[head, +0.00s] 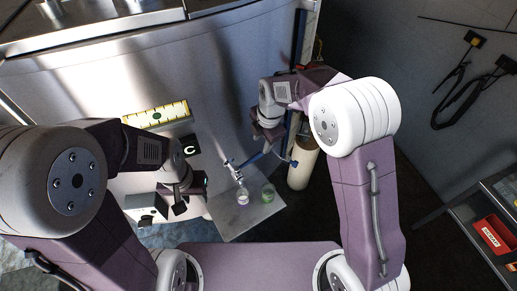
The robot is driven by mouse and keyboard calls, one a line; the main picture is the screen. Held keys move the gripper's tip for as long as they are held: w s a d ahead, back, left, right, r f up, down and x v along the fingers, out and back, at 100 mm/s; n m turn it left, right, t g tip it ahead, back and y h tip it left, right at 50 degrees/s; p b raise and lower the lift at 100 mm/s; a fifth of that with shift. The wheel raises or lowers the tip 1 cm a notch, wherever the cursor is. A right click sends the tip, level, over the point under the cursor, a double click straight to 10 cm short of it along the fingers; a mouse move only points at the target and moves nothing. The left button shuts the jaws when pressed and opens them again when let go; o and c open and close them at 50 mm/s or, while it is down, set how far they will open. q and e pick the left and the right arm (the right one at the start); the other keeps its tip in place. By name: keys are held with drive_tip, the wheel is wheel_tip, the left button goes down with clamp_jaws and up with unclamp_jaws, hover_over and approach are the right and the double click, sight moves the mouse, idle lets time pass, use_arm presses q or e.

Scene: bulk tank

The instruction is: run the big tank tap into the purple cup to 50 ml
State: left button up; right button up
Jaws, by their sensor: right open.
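The metal tap (233,169) juts from the lower face of the big steel tank (215,80). A blue part (256,156) shows beside it, probably its handle. The clear cup with purple marking (242,196) stands upright below the tap on a grey shelf; its liquid level is too small to read. A green cup (268,193) stands to its right. My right gripper (268,137) is open just above the blue part; I cannot tell whether they touch. My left gripper (182,196) hangs left of the cups, apart from them; its jaw opening is unclear.
The grey shelf (228,223) has bare room at its front. A yellow-edged gauge strip (156,114) and a black C sign (190,146) are on the tank face. A cream cylinder (303,165) stands right of the shelf. A red bin (494,234) sits far right.

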sight(255, 156)
drive_tip(key=x, duration=0.3)
drive_tip(key=p+x, duration=0.1)
drive_tip(key=x, duration=0.1)
drive_tip(key=s+a+p+x, duration=0.1)
drive_tip(key=x, duration=0.2)
drive_tip(key=shift+a+f, duration=0.1)
drive_tip(key=shift+f, duration=0.2)
drive_tip(key=shift+w+a+f, duration=0.1)
drive_tip(key=shift+a+f, duration=0.05)
drive_tip(key=shift+f, duration=0.25)
use_arm(q)
drive_tip(key=r, duration=0.3)
drive_tip(key=shift+s+a, duration=0.1)
drive_tip(key=shift+a, duration=0.25)
drive_tip(key=shift+d, duration=0.1)
use_arm(e)
drive_tip(key=c, duration=0.5)
clamp_jaws()
